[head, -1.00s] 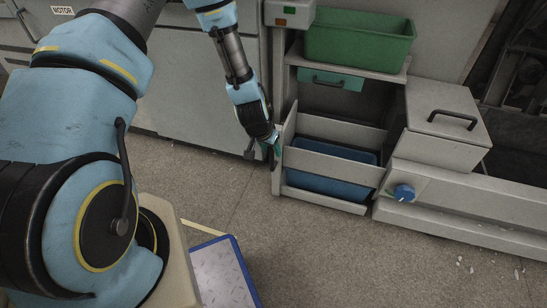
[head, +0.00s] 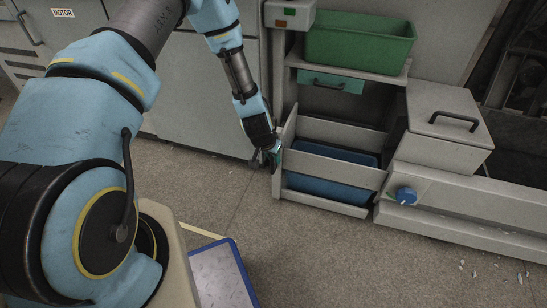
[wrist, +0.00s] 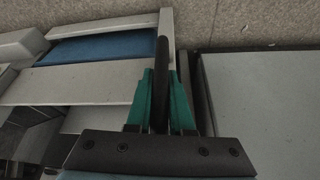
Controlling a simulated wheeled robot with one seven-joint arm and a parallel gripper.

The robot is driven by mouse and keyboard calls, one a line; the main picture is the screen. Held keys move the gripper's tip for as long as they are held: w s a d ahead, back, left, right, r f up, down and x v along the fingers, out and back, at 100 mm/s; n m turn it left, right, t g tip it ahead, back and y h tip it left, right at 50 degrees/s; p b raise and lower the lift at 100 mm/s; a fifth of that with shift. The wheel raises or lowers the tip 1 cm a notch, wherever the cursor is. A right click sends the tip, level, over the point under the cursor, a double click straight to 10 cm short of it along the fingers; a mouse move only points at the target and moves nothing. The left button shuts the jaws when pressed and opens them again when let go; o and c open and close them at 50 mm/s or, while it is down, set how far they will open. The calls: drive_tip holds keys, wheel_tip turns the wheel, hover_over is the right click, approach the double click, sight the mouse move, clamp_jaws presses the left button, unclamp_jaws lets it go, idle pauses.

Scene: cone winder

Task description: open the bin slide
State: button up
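The bin slide (head: 335,160) is a low grey frame in the unit right of my gripper. It carries a blue bin (head: 330,188), which also shows in the wrist view (wrist: 95,48). My gripper (head: 271,158) is down at the slide's left end. In the wrist view, the teal fingers of my gripper (wrist: 160,85) stand close on both sides of a dark upright bar handle (wrist: 161,55) and appear to touch it. The handle's lower part is hidden between the fingers and the gripper body.
A green bin (head: 360,42) sits on the shelf above. A lidded grey box (head: 440,125) and a blue knob (head: 406,196) are to the right. A large grey cabinet (head: 200,90) stands close left of my gripper. A blue-edged tray (head: 222,275) is near my base. The floor before the slide is clear.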

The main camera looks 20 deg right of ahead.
clamp_jaws()
idle(1.0)
